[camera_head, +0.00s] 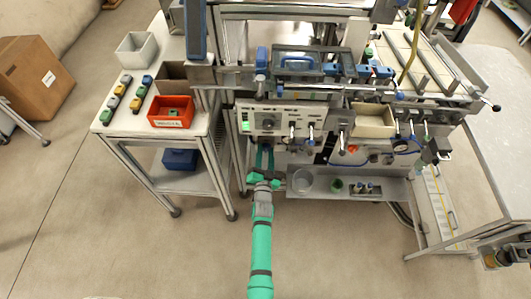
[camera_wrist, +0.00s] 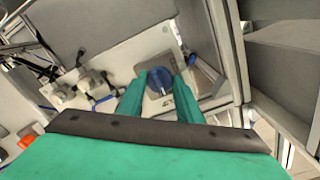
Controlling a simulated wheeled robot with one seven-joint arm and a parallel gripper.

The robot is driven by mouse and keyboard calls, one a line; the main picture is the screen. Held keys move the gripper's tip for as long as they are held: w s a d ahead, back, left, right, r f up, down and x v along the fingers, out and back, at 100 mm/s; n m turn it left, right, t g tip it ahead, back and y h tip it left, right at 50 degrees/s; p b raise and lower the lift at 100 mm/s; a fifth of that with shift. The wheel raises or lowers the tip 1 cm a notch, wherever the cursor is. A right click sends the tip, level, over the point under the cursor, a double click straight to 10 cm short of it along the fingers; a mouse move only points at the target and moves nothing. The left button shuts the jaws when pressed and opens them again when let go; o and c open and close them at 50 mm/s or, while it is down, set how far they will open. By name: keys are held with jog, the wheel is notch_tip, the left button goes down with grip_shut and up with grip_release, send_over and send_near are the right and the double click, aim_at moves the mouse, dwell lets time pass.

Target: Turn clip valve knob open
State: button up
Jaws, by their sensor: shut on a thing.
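The blue clip valve knob (camera_wrist: 159,82) sits on a pale plate on the machine front in the wrist view. My gripper (camera_wrist: 160,77) has its two green fingers on either side of the knob, shut on it. In the head view my gripper (camera_head: 265,150) reaches up to the machine front, below the left end of the control panel (camera_head: 280,121). The knob is too small or hidden to make out there.
A grey shelf (camera_head: 392,190) with a clear round dish (camera_head: 302,180) lies right of my gripper. To the left is a side table (camera_head: 130,130) with an orange bin (camera_head: 171,112). Levers and hoses hang along the machine front. The floor in front is clear.

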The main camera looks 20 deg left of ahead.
dwell(0.3)
jog(key=o, duration=1)
jog(key=shift+o, duration=0.2)
jog(key=v, duration=1.1)
jog(key=shift+d, duration=0.1)
